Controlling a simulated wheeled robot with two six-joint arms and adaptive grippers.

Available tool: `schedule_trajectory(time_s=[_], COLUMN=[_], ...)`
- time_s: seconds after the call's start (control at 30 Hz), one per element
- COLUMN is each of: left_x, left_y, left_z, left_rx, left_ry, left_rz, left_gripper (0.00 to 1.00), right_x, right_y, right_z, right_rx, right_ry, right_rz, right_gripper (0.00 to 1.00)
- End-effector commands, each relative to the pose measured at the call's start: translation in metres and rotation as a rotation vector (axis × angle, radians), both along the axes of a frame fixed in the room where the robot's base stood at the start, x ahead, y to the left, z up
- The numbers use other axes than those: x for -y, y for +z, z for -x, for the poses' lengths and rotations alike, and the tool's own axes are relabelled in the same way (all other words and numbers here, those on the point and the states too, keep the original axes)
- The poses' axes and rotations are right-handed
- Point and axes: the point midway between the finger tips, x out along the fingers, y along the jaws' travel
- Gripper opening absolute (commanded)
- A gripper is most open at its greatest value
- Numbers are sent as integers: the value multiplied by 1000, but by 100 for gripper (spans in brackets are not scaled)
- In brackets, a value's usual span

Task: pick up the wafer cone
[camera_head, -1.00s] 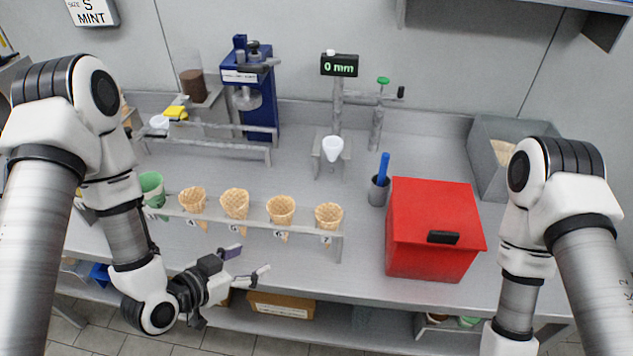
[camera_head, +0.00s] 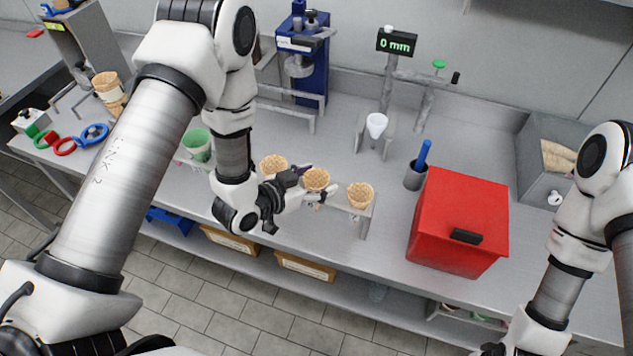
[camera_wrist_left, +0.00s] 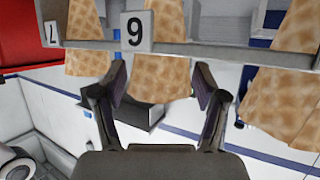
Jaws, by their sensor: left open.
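Wafer cones stand in a metal rack along the front of the counter. In the head view three show, a left one (camera_head: 274,164), a middle one (camera_head: 316,179) and a right one (camera_head: 360,195). My left gripper (camera_head: 319,183) is open at the middle cone, its fingers on either side. In the left wrist view, this cone (camera_wrist_left: 158,82) lies between the open fingertips (camera_wrist_left: 160,72), with gaps on both sides, below a tag that appears upside down. Neighbouring cones show at left (camera_wrist_left: 85,25) and right (camera_wrist_left: 278,105). My right gripper is not in view.
A red box (camera_head: 458,220) stands right of the rack, with a grey cup (camera_head: 415,177) holding a blue handle beside it. A green cup (camera_head: 197,144) is left of the gripper. A stand with a white funnel (camera_head: 377,125) is behind. My left forearm hides part of the rack.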

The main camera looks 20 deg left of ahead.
Motion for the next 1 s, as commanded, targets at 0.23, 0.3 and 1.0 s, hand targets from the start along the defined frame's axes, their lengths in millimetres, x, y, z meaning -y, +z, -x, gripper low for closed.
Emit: schedule_trajectory(time_s=[0.23, 0.3, 1.0], left_x=[1, 0, 0], left_y=[-2, -2, 37], left_z=[-1, -1, -2], left_rx=[-1, -1, 4], left_ry=[0, 0, 0], left_rz=[0, 0, 0], left_gripper=[58, 47, 46], right_x=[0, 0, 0], right_y=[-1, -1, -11], right_z=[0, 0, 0], right_rx=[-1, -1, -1], right_ry=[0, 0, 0], right_rz=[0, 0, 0], right_gripper=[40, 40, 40])
